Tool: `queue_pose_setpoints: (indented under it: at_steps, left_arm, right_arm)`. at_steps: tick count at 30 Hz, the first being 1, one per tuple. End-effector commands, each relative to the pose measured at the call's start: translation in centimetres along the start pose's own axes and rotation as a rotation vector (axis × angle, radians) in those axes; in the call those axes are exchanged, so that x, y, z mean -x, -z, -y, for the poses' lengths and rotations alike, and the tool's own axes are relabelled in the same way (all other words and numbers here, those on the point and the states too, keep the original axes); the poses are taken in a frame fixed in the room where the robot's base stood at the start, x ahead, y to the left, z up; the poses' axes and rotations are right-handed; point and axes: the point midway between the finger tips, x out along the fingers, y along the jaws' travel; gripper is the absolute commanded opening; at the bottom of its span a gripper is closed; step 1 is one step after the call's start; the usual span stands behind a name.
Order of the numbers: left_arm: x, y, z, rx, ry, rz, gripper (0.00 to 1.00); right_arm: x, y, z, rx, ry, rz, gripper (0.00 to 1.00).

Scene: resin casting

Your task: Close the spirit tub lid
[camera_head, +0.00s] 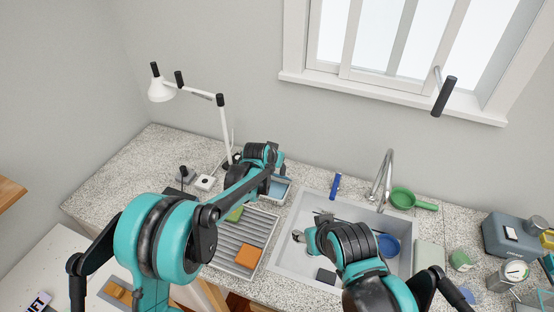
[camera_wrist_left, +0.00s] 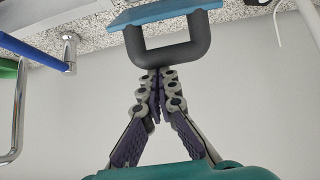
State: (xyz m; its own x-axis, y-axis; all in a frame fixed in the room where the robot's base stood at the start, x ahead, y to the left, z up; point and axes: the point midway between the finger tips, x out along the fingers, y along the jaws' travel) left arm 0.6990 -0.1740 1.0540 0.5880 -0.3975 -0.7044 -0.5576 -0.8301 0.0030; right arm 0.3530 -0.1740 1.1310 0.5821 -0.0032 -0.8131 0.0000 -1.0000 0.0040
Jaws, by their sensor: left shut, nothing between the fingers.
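The spirit tub (camera_head: 281,190) appears to be the small blue container on the counter behind the drying rack, partly covered by my left arm. In the left wrist view its lid appears as a blue panel (camera_wrist_left: 165,13) with a dark U-shaped handle (camera_wrist_left: 203,40). My left gripper (camera_wrist_left: 157,76) is shut and empty, its fingertips at the crossbar of the handle; I cannot tell whether they touch it. In the head view my left wrist hides the fingers and lid.
The sink (camera_head: 290,262) with its tap (camera_head: 382,180) lies right of the ribbed drying rack (camera_head: 232,249). A green sponge and an orange block lie on the rack. A white lamp (camera_head: 224,130) stands behind my left arm. A green pan (camera_head: 403,198) sits right of the tap.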

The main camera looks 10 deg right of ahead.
Motion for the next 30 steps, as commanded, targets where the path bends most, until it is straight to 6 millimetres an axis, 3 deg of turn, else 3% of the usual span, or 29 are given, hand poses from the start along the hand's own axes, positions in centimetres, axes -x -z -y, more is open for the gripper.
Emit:
queue_pose_setpoints:
  at_steps: [1, 13, 30]
  left_arm:
    - [-0.1, -1.4, -0.1, 0.000, -0.001, -0.043, 0.00]
    - [1.6, -6.6, 0.0, 0.001, 0.001, -0.411, 0.00]
    - [1.3, -12.8, -0.1, -0.001, -0.001, -0.399, 0.00]
  right_arm:
    - [-1.3, -0.9, 0.0, 0.000, 0.000, 0.000, 0.51]
    - [-6.7, -4.8, 0.0, 0.000, 0.000, 0.000, 0.51]
    - [-10.6, -7.6, 0.0, 0.000, 0.000, 0.000, 0.51]
